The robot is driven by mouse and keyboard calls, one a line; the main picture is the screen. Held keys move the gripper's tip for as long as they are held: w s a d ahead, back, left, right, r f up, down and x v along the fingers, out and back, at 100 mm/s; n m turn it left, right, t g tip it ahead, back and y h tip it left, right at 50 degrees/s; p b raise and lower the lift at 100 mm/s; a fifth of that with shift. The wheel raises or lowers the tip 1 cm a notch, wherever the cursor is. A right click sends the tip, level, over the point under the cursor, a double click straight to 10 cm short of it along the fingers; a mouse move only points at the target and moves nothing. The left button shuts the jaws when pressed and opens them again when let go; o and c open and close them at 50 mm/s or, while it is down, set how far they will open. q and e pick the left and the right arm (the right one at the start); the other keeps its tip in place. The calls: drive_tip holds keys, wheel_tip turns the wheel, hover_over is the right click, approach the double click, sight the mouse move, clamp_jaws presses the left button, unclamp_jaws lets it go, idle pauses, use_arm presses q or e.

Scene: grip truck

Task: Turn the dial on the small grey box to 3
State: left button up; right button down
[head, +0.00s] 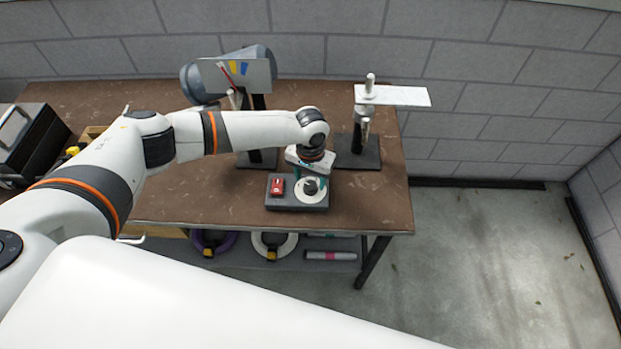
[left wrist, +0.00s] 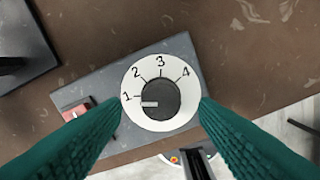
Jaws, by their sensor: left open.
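The small grey box (head: 290,206) lies near the front edge of the brown table. It also shows in the left wrist view (left wrist: 105,80). On it is a white dial plate (left wrist: 160,122) marked 1, 2, 3, 4, with a dark round knob (left wrist: 163,94) in the middle. The knob's pale pointer mark is on its left side, at or slightly below the 1. My left gripper (left wrist: 160,104) is open above the box, its two teal fingers left and right of the dial, with nothing between them gripped. My right gripper is out of view.
A red switch (head: 277,186) sits on the box left of the dial. Behind are a stand with a pale plate (head: 400,96) and a stand with a grey panel (head: 245,75). A dark case (head: 35,140) is far left. A shelf below holds rings.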

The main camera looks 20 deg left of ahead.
sight(310, 187)
use_arm(q)
drive_tip(key=shift+f, duration=1.2)
drive_tip(key=c, duration=1)
